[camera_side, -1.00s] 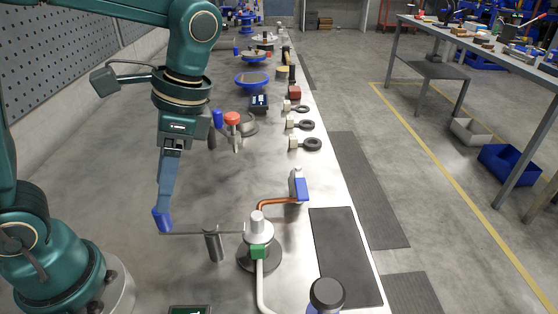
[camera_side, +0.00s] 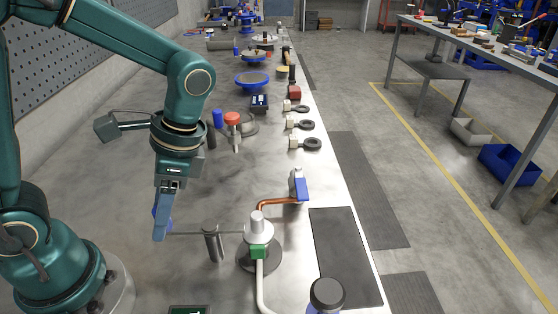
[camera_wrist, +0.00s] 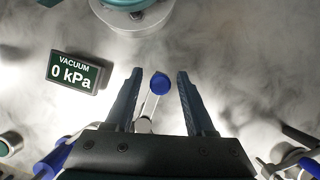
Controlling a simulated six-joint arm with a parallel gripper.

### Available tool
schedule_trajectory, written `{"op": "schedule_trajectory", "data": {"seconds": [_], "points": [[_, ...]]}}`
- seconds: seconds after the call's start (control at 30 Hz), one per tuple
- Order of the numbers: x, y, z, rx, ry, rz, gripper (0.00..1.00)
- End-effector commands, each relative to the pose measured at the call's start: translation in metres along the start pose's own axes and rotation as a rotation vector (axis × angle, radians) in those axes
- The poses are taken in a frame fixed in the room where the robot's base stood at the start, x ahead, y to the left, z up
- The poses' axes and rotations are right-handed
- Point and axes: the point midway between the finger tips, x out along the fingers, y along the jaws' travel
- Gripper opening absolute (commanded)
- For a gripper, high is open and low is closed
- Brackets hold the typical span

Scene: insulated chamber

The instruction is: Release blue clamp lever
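The blue clamp lever is a thin grey bar with a blue knob. Its bar (camera_side: 190,233) reaches left from the clamp's white-capped post in the side view. The blue knob (camera_wrist: 160,82) lies between my two fingers in the wrist view, with a gap on each side. My gripper (camera_wrist: 160,75) is open around the knob and not closed on it. In the side view my gripper (camera_side: 161,238) points down at the bar's left end, and its fingers hide most of the knob.
A grey post (camera_side: 213,243) stands below the bar. A small display (camera_wrist: 77,73) reads VACUUM 0 kPa. A copper pipe (camera_side: 278,203) and a blue-handled valve (camera_side: 299,186) lie to the right. A red-topped knob (camera_side: 232,119) stands behind. Pale haze covers the bench in the wrist view.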

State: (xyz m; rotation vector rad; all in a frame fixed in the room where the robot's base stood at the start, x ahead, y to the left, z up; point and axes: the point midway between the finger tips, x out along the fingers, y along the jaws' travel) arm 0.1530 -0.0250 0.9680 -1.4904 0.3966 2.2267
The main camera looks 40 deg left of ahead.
Motion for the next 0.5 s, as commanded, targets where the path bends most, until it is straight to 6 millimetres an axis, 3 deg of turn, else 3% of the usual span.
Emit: {"op": "schedule_trajectory", "data": {"seconds": [0.03,0.1,0.13,0.5], "points": [[-0.0001,0.0000,0.0000,0.000,0.000,0.000,0.32],[-0.0001,0.0000,0.0000,0.000,0.000,0.000,0.05],[-0.0002,0.0000,-0.0001,0.000,0.000,0.000,0.00],[-0.0004,0.0002,-0.0001,0.000,0.001,0.000,0.00]]}}
